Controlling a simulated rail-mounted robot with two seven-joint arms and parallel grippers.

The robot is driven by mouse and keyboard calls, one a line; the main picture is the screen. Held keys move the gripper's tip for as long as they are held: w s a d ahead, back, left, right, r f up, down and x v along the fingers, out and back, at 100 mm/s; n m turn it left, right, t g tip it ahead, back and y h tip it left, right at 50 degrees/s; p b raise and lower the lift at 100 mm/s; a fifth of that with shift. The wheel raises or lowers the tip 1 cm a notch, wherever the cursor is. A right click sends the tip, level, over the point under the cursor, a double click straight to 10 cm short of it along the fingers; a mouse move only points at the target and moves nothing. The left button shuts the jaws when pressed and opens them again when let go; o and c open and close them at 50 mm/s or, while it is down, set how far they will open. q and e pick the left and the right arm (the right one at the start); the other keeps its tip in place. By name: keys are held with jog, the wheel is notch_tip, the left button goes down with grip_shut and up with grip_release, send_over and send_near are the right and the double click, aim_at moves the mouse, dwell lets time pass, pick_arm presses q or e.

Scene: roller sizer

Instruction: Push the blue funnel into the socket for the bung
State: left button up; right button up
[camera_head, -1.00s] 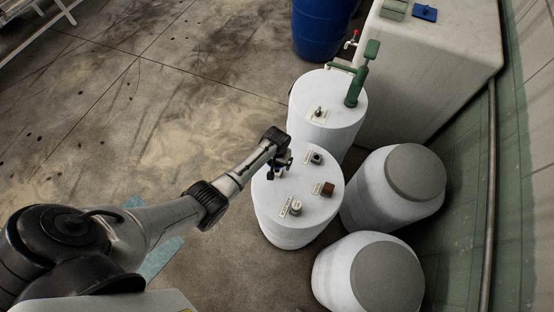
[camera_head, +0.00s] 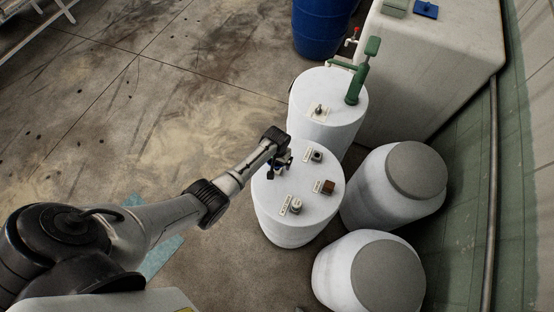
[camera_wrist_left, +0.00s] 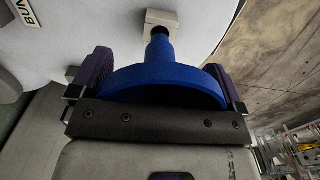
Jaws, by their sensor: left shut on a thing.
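The blue funnel (camera_wrist_left: 165,82) is between the two fingers of my left gripper (camera_wrist_left: 160,85), which is shut on its wide rim in the left wrist view. Its narrow stem (camera_wrist_left: 159,45) points away from the gripper toward a beige socket block (camera_wrist_left: 160,19) on the white drum top. The stem end overlaps the block in the picture; I cannot tell whether it is inside. A label starting "BUN" (camera_wrist_left: 25,12) lies to the left on the drum top. In the head view my left gripper (camera_head: 281,165) is over the left part of the drum top (camera_head: 275,190). My right gripper is not in view.
The same drum top carries a dark fitting (camera_head: 317,156), a brown block (camera_head: 328,187) and a pale fitting (camera_head: 296,205). A second white drum (camera_head: 330,120) with a green pump (camera_head: 358,82) stands behind. Two grey-lidded drums stand to the right. The floor at left is open.

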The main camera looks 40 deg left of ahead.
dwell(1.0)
pick_arm(q)
jog(key=shift+r+p, duration=0.1)
jog(key=shift+p, duration=0.35)
jog(key=shift+f+b, duration=0.45)
jog(key=shift+f, duration=0.15)
dwell(0.4)
jog(key=shift+f+b, duration=0.95)
jog(key=shift+f, duration=0.3)
jog(key=o, duration=0.5)
jog(key=shift+o, duration=0.2)
jog(key=shift+r, duration=0.1)
jog(key=shift+r, duration=0.25)
notch_tip(320, 180, up, 13)
jog(key=shift+r+p, duration=0.1)
jog(key=shift+p, duration=0.8)
